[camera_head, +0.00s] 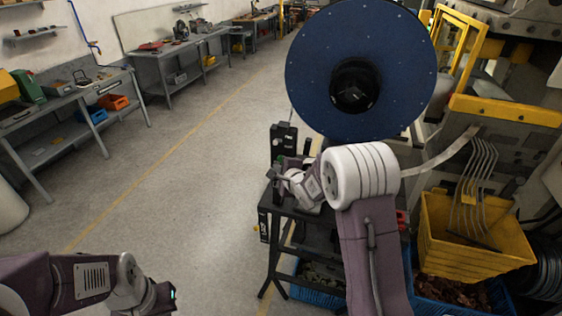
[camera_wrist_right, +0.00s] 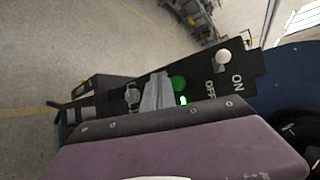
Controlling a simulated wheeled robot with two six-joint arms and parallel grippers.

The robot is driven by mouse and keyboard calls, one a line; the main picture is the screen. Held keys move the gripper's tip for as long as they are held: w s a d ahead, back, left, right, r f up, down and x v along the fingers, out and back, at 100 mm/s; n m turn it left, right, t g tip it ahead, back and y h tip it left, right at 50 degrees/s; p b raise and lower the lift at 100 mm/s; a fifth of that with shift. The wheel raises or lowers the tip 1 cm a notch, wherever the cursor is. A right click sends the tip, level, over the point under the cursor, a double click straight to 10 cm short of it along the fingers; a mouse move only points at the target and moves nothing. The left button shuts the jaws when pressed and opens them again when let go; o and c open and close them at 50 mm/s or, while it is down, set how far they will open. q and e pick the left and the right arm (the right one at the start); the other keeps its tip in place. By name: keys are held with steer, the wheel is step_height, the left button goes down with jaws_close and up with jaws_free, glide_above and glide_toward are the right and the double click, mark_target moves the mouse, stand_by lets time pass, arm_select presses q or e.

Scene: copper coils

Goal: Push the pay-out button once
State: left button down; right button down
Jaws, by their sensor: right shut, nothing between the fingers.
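A black control box (camera_head: 284,140) stands upright on the dark stand, in front of the blue reel. In the right wrist view its panel (camera_wrist_right: 205,82) carries ON and OFF lettering, a white knob (camera_wrist_right: 222,57), a green button (camera_wrist_right: 179,83) and a lit green spot (camera_wrist_right: 183,100). No pay-out label is legible. My right gripper (camera_head: 280,168) is shut and empty, close to the lower panel. In the wrist view its grey fingers (camera_wrist_right: 156,90) are just beside the green button; contact cannot be told. My left arm shows at bottom left, its fingers out of frame.
A large blue reel (camera_head: 310,75) with a black hub stands behind the box. A dark stand (camera_head: 275,248) is below my right arm. A yellow crate (camera_head: 455,250) and machinery are at the right. Workbenches (camera_head: 90,105) line the left wall. The floor between is clear.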

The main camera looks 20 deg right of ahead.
steer(key=s+a, duration=0.1)
steer(key=s+a+b, duration=0.1)
steer(key=s, duration=0.1)
steer(key=shift+s+a, duration=0.1)
stand_by(0.6)
steer(key=s+f+n+g+b, duration=0.3)
steer(key=s+f+n, duration=0.3)
steer(key=s, duration=0.4)
steer(key=s+f+n+g+b, duration=0.3)
steer(key=s+f+n+g, duration=0.2)
steer(key=s, duration=0.5)
steer(key=s+f+n+g+h+b, duration=0.1)
steer(key=s+f+n+g+b, duration=0.2)
steer(key=s+f+n, duration=0.5)
steer(key=shift+s+d+n+g+b, duration=0.4)
steer(key=shift+s+n+b, duration=0.25)
steer(key=shift+s, duration=0.55)
